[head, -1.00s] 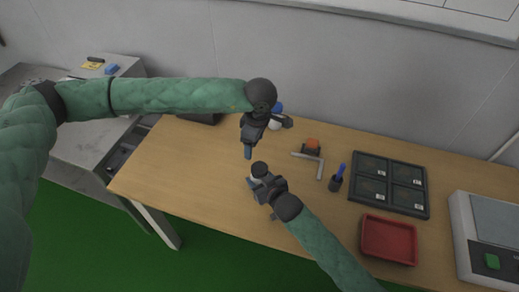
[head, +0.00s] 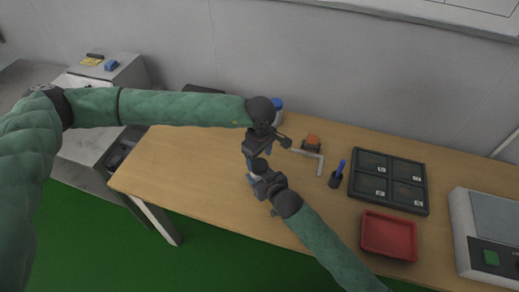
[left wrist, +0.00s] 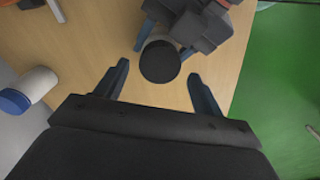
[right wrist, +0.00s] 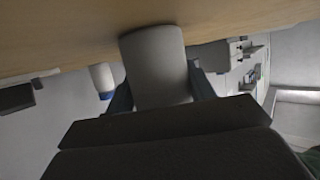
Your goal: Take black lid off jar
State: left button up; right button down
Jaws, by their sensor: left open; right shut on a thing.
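The jar is white-grey with a round black lid (head: 259,165). My right gripper (head: 262,180) is shut on the jar body (right wrist: 157,62), its fingers on both sides, as the right wrist view shows. My left gripper (head: 252,172) is open, above and close to the lid. In the left wrist view the black lid (left wrist: 160,62) lies ahead, between the lines of the two spread fingers (left wrist: 159,84); no contact is visible there.
A white bottle with a blue cap (head: 277,108) stands behind my left gripper. To the right are an orange-topped item (head: 312,140), a pen holder (head: 336,179), a black divided tray (head: 405,207), a red tray (head: 389,254) and a scale (head: 458,235). The table's left part is clear.

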aim_at(259, 174)
pick_arm(q)
jog(key=shift+f, duration=1.45)
jog(key=c, duration=1)
jog(key=shift+n, duration=1.8)
jog(key=o, duration=1.1)
jog(key=shift+r, duration=0.1)
